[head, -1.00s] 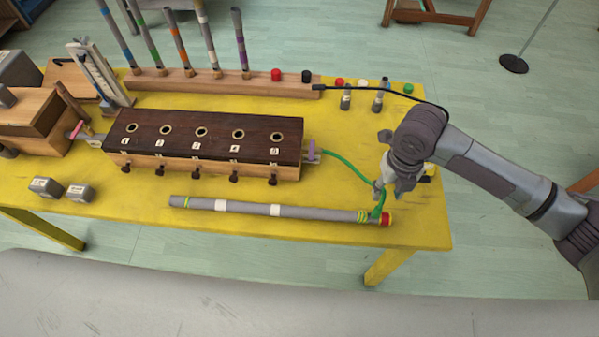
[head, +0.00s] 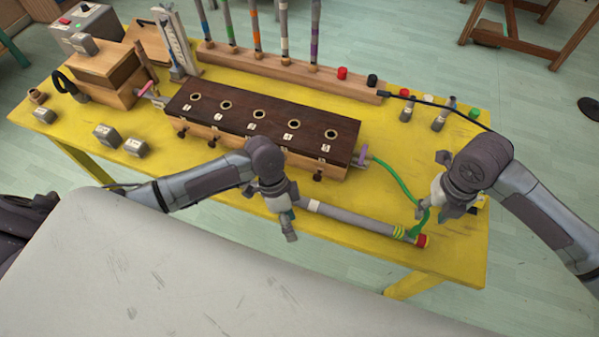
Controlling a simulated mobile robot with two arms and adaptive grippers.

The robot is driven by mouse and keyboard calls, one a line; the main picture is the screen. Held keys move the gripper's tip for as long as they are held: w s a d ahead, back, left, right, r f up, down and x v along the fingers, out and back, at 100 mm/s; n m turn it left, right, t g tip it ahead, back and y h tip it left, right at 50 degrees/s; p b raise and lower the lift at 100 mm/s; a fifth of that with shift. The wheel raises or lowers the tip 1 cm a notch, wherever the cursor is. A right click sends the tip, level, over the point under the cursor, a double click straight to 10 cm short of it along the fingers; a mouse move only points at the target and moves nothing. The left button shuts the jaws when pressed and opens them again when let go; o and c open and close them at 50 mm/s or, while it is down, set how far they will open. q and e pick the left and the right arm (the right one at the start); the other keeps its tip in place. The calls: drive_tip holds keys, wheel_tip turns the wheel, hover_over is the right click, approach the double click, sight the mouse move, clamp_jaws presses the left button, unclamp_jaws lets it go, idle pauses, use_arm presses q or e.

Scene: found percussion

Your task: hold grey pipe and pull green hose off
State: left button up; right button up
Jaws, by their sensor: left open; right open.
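The grey pipe (head: 350,217) lies on the yellow table along its front edge. It has a white band, yellow-green rings and a red end cap (head: 421,241) at its right end. The green hose (head: 393,178) curves from the lilac clip at the long box down to the pipe's right end. My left gripper (head: 282,213) is open over the pipe's left part and hides that end; I cannot tell if it touches. My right gripper (head: 438,203) is open beside the hose near the pipe's right end, partly hiding what is behind it.
The long wooden box (head: 260,128) with numbered holes stands behind the pipe. A rack (head: 290,75) of banded tubes is at the back. Grey metal blocks (head: 107,135) sit at left. Coloured caps and small tubes (head: 406,110) stand at right. The yellow table (head: 455,250) is bare at front right.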

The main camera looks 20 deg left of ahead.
sight(318, 204)
use_arm(q)
drive_tip(key=w+r+m+t, duration=0.3)
drive_tip(key=w+r+m, duration=0.2)
drive_tip(key=w+r, duration=0.4)
drive_tip(key=x, duration=1.3)
drive_tip(key=shift+s+d+f, duration=0.15)
clamp_jaws()
